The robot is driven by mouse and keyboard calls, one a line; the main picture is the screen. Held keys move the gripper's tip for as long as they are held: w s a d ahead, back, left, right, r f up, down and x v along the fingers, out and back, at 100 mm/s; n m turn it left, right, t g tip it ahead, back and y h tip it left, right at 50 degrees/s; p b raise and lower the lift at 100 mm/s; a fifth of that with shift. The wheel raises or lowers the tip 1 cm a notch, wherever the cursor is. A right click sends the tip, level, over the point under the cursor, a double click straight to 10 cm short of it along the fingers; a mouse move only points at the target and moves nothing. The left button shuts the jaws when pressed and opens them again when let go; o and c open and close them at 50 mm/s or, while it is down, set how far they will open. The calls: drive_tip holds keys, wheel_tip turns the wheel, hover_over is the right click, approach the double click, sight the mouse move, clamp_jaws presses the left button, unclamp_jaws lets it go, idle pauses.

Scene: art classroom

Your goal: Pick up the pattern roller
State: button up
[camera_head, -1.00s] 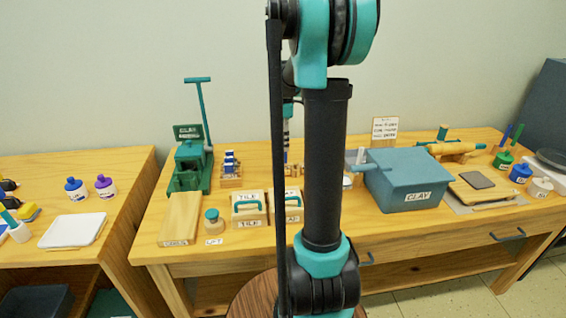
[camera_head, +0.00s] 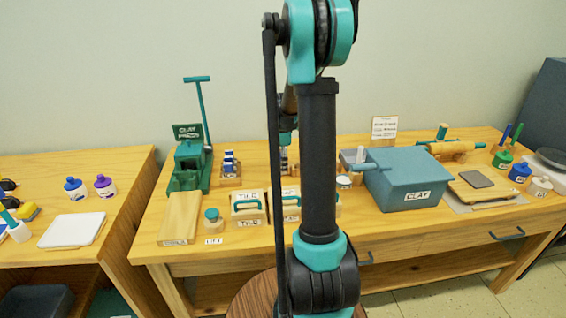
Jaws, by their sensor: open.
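A wooden roller (camera_head: 455,147) with teal handles lies at the back right of the long table, behind the clay box. It looks like the pattern roller, but no surface pattern can be made out at this size. My arm stands upright across the middle of the view. Only a narrow part of my wrist shows behind it, above the table's middle. My gripper's jaws are hidden behind my own arm, well to the left of the roller.
The blue-grey clay box (camera_head: 408,180) stands in front and left of the roller. A slab with a grey plate (camera_head: 476,179) lies in front of it. Paint jars (camera_head: 520,172) stand to its right. A small sign (camera_head: 384,129) stands behind. The green clay press (camera_head: 188,164) is far left.

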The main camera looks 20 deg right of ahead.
drive_tip(key=shift+c, duration=0.5)
clamp_jaws()
drive_tip(key=shift+r, duration=0.1)
